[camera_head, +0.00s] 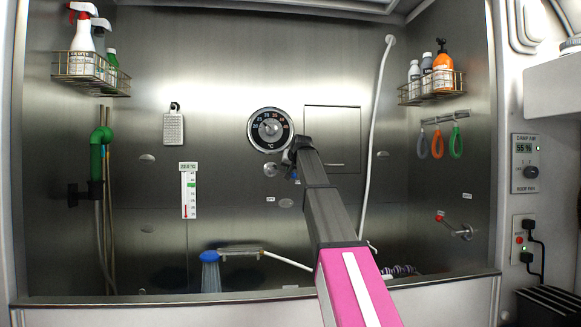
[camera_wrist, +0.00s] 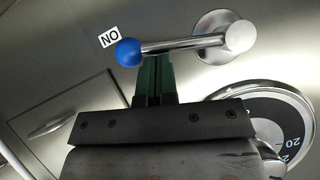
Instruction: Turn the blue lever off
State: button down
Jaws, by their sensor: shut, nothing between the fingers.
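The blue lever has a blue ball knob (camera_wrist: 128,52) on a metal rod, joined to a round wall mount (camera_wrist: 238,35). In the wrist view the rod lies nearly level, with the knob beside a small label reading ON upside down. In the head view the mount (camera_head: 270,170) shows below the dial, and a bit of blue shows beside my gripper (camera_head: 297,158); the rest is largely hidden by my arm. In the wrist view my gripper's dark green fingers (camera_wrist: 154,64) are together and empty, their tips at the rod close to the knob. I cannot tell if they touch.
A round temperature dial (camera_head: 270,129) sits just above the lever mount. A flat panel (camera_head: 333,125) with a small handle is to its right. A white hose (camera_head: 374,120) hangs farther right. A blue shower head (camera_head: 209,257) is low down. The wall between is mostly clear.

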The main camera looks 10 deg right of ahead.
jog(key=shift+f+m+y, duration=0.4)
jog(key=shift+f, duration=0.05)
dwell(0.5)
jog(key=shift+a+f+m+t+y, duration=0.5)
jog(key=shift+a+f+m+y, duration=0.35)
jog(key=shift+f+m+y, duration=0.45)
jog(key=shift+a+f+m+t+y, duration=0.5)
jog(key=shift+a+f+m+y, duration=0.45)
jog(key=shift+m, duration=0.4)
jog(key=shift+a+f+m+t+y, duration=0.5)
jog(key=shift+a+f+m+y, duration=0.25)
jog(key=shift+f+m+y, duration=0.55)
